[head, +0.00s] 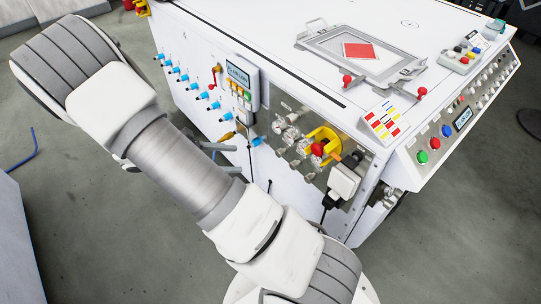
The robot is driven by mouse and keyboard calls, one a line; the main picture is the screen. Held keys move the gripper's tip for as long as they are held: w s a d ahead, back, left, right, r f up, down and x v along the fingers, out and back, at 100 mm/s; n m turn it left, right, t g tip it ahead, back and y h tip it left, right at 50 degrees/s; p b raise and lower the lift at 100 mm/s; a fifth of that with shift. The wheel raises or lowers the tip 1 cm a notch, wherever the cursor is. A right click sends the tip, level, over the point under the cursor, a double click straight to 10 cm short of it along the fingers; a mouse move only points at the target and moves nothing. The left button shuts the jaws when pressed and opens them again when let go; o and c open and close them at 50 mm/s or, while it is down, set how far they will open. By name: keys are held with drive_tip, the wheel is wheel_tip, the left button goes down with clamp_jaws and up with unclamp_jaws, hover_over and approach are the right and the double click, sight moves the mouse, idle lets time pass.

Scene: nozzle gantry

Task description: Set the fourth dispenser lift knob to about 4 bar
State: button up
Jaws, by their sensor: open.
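A steel panel (312,172) on the front of the white machine carries a cluster of small clear or silver round parts (290,133), perhaps knobs or gauges. They are too small to tell which is the fourth dispenser lift knob, and no scale can be read. My gripper (239,159) is mostly hidden behind my arm. Two grey fingers stick out at the arm's right side, apart from each other and with nothing seen between them. They are left of the steel panel in the picture; their distance from it is unclear.
A red knob on a yellow ring (318,148) sits on the panel's right. Blue-tipped fittings (201,96) and a small display box (240,85) lie left of it. A button console (455,125) slopes out at right. Grey floor (440,245) is clear at lower right.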

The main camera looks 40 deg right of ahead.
sight(277, 154)
drive_tip(key=w+d+f+n+t+h+b, duration=0.1)
drive_tip(key=w+f+n+t+h+b, duration=0.2)
drive_tip(key=f, duration=0.5)
drive_tip(key=d+f+n+t+h+b, duration=0.1)
drive_tip(key=f+n+h+b, duration=0.15)
drive_tip(key=f+n, duration=0.4)
drive_tip(key=shift+m+t, duration=0.4)
drive_tip(key=shift+m, duration=0.45)
drive_tip(key=d+b, duration=0.1)
drive_tip(key=d, duration=0.4)
drive_tip(key=w+d+f+b, duration=0.1)
drive_tip(key=d, duration=0.5)
drive_tip(key=d+b, duration=0.1)
drive_tip(key=d, duration=0.4)
drive_tip(key=shift+w+d+f, duration=0.2)
drive_tip(key=shift+d+f, duration=0.2)
clamp_jaws()
